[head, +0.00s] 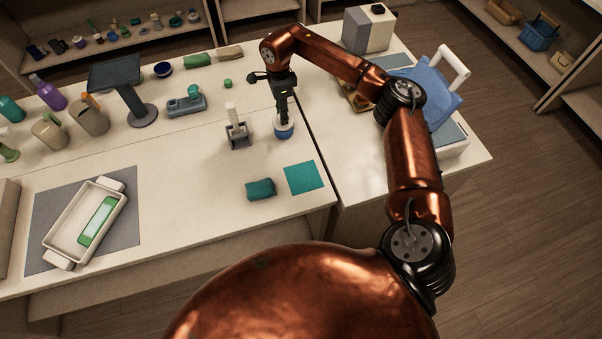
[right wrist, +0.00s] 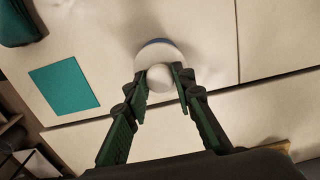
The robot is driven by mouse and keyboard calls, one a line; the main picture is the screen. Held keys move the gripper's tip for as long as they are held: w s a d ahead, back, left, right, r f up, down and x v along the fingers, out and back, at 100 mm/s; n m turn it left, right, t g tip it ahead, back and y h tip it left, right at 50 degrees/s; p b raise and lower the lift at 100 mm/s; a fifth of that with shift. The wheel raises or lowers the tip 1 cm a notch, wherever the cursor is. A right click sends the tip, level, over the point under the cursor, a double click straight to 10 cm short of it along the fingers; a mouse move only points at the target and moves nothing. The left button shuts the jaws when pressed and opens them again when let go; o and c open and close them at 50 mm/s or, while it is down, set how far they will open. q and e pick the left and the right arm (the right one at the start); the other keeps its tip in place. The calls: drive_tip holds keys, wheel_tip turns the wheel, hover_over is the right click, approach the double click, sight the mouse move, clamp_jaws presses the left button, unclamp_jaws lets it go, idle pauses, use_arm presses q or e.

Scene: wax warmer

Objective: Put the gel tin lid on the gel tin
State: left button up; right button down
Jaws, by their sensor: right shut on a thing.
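The gel tin (head: 284,133) is a small round blue tin standing upright on the table near the seam between two tabletops. The gel tin lid (right wrist: 160,56) is a white disc with a round knob. My right gripper (right wrist: 161,84) is shut on the lid's knob and points down over the tin; it also shows in the head view (head: 283,115). In the right wrist view a blue edge of the tin shows past the lid's far side, so the lid lies over the tin. I cannot tell whether it is fully seated. My left gripper is not in view.
A grey holder with a white handle (head: 237,135) stands close left of the tin. A folded teal cloth (head: 261,189) and a flat teal square (head: 304,178) lie in front. A white tray (head: 68,228) is at the far left. Bottles and a dark stand (head: 130,90) are further back.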

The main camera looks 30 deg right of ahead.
drive_tip(key=shift+f, duration=0.55)
drive_tip(key=c, duration=1.5)
unclamp_jaws()
drive_tip(key=shift+c, duration=0.2)
drive_tip(key=shift+r, duration=0.15)
drive_tip(key=shift+r+p, duration=2)
drive_tip(key=shift+r, duration=1.9)
drive_tip(key=shift+r, duration=0.15)
wheel_tip(320, 180, up, 12)
